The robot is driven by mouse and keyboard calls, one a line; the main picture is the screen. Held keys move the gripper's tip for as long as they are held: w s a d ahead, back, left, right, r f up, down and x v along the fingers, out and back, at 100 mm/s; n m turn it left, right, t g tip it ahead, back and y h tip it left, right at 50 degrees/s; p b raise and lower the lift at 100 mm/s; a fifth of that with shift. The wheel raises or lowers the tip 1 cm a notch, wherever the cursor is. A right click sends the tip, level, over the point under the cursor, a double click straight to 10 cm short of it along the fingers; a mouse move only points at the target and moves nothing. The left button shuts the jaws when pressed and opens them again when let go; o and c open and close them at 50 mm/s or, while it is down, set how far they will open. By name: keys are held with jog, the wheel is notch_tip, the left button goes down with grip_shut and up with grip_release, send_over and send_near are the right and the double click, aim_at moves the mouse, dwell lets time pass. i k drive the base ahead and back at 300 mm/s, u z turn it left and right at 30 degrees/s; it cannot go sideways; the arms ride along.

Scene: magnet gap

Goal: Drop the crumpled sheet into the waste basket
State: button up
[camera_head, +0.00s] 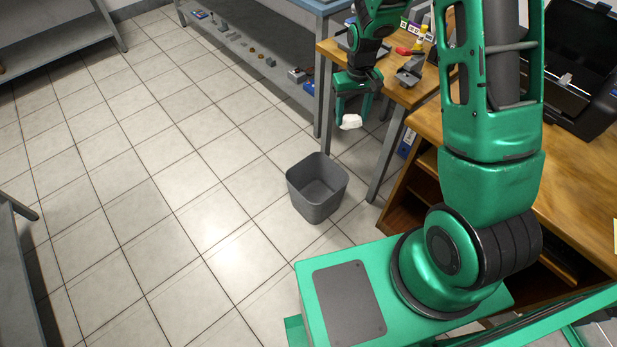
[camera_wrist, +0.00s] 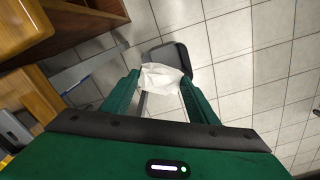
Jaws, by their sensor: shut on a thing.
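The crumpled sheet (camera_head: 351,122) is a small white lump at the tips of my gripper (camera_head: 352,112). In the wrist view the sheet (camera_wrist: 159,78) sits between the two green fingers of my gripper (camera_wrist: 160,88), which are shut on it. The sheet is held in the air, pointing down. The grey waste basket (camera_head: 317,188) stands upright on the tiled floor, below and to the left of my gripper in the head view, and its visible inside is empty. In the wrist view the basket (camera_wrist: 176,54) shows just beyond the sheet, partly hidden by it.
A wooden table (camera_head: 402,92) with tools and small items stands close to my gripper, its metal legs near the basket. A wooden cabinet (camera_head: 428,140) stands to the right of the basket. The tiled floor (camera_head: 150,200) to the left is open.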

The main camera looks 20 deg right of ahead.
aim_at(319, 199)
jog(key=i, duration=0.85)
jog(key=z, duration=0.05)
